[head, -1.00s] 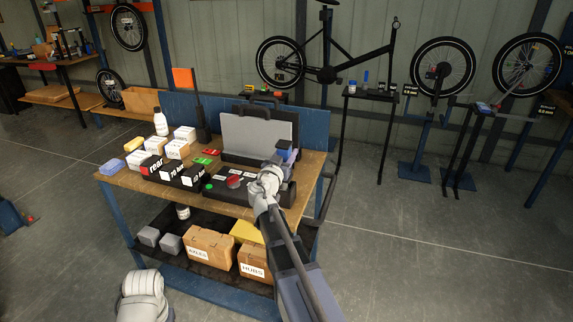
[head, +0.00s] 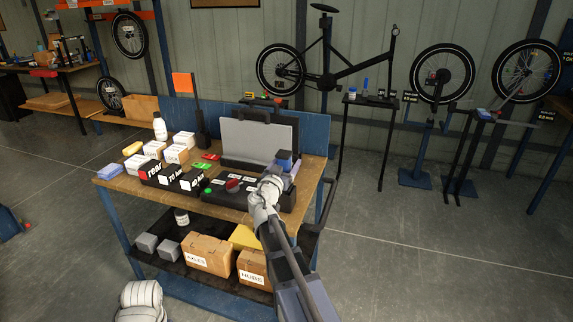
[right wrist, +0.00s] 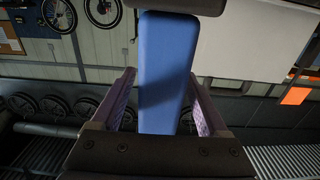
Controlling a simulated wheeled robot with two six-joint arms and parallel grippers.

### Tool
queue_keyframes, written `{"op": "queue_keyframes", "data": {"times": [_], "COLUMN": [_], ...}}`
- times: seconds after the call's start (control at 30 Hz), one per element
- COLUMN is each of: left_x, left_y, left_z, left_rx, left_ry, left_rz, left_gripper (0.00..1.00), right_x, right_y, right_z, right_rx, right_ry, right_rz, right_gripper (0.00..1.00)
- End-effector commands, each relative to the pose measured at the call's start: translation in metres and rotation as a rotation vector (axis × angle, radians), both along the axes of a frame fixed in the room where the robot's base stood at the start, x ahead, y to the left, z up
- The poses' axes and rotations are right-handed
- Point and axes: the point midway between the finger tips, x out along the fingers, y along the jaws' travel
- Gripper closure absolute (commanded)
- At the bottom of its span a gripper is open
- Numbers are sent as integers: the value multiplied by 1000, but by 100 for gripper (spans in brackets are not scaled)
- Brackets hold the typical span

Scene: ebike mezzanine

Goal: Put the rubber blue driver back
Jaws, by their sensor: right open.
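A smooth blue handle-like piece (right wrist: 166,75), which I take to be the blue driver, stands between the two open fingers of my right gripper (right wrist: 160,110) in the right wrist view. A gap shows on each side of it. Its upper end meets a dark part, and its lower end is hidden by the gripper body. In the head view, the blue piece (head: 284,155) shows just beyond my right wrist, over the right end of the workbench.
The workbench (head: 122,181) carries a black tray (head: 250,203) with red and green pieces, an open case with grey lid (head: 258,138), several labelled boxes, a white bottle (head: 160,128) and an orange flag (head: 183,84).

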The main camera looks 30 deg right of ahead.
Motion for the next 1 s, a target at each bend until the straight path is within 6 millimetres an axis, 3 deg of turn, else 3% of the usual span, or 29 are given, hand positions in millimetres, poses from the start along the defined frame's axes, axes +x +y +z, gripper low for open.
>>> {"op": "queue_keyframes", "data": {"times": [0.2,0.7,1.0], "left_x": [0,0,0], "left_y": [0,0,0], "left_z": [5,3,3], "left_rx": [0,0,0], "left_ry": [0,0,0], "left_rz": [0,0,0], "left_gripper": [52,52,52], "right_x": [-1,-64,-78], "right_y": [1,73,91], "right_z": [5,3,3], "right_rx": [0,0,0], "right_ry": [0,0,0], "right_rz": [0,2,1], "right_gripper": [23,23,23]}}
